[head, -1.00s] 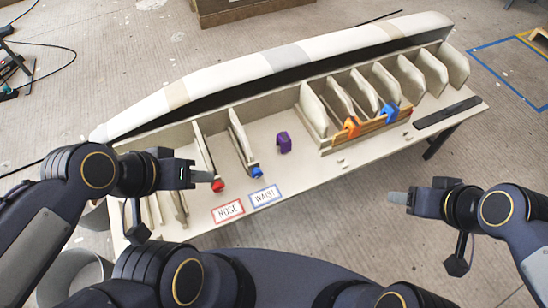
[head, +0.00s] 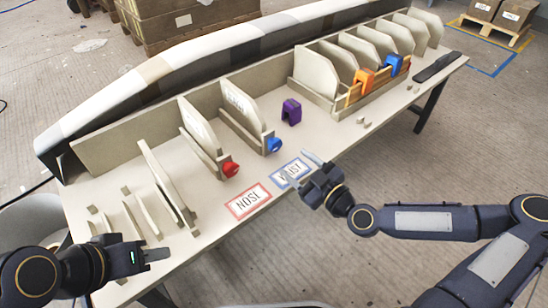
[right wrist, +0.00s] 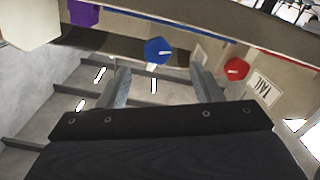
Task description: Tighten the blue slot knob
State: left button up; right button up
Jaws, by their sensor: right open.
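The blue slot knob (head: 272,144) sits at the front end of the slot behind the WAIST card (head: 291,172). The red knob (head: 230,169) is to its left, at the front of the slot behind the NOSE card (head: 248,201). My right gripper (head: 299,168) is open and empty, over the WAIST card, in front of the blue knob and apart from it. In the right wrist view, the blue knob (right wrist: 157,50) shows beyond and between the two fingertips (right wrist: 161,72). My left gripper (head: 156,255) is at the table's front left; its finger gap is hidden.
A purple clamp (head: 291,111) stands on the table right of the blue knob. An orange clamp (head: 364,79) and another blue clamp (head: 392,66) sit on the panel rack (head: 352,105). A long mould (head: 190,70) lies behind. Upright panels (head: 160,182) stand at left.

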aim_at(278, 148)
jog(key=shift+w+a, duration=0.1)
jog(key=shift+w, duration=0.3)
jog(key=b+x, duration=0.1)
jog(key=x, duration=0.6)
jog(key=shift+w+r, duration=0.1)
jog(key=c, duration=1)
